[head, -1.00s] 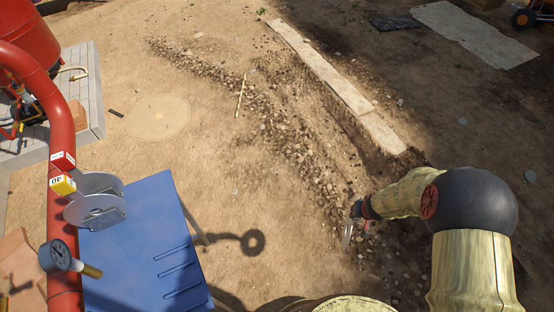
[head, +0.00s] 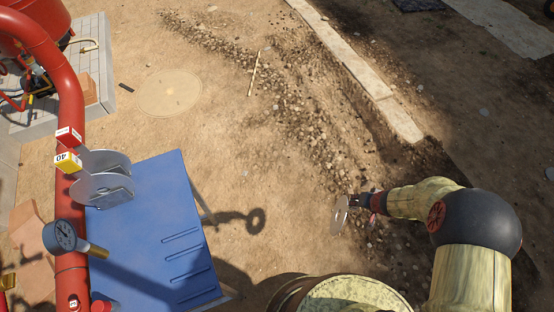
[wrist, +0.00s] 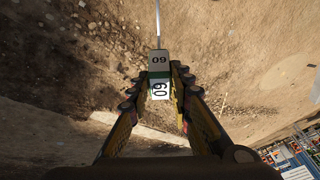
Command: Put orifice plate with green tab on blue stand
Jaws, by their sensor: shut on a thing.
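My gripper (head: 358,201) is shut on the tab of an orifice plate (head: 340,215) and holds it out over the gravel, right of the stand. In the wrist view the tab (wrist: 160,62) sits between the fingers (wrist: 160,92). It shows a green band and "60" labels. The plate (wrist: 158,22) shows there edge-on as a thin line. The blue stand (head: 160,225) is at lower left, with several slots on its right part. Two round plates, one with a red tab (head: 69,137) and one with a yellow tab (head: 68,162), stand upright at its left edge.
A red pipe (head: 71,110) with a pressure gauge (head: 60,236) runs along the stand's left side, the gauge close to the stand. A stone kerb (head: 375,85) lies beyond the gravel. Open sandy ground lies between the plate and the stand.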

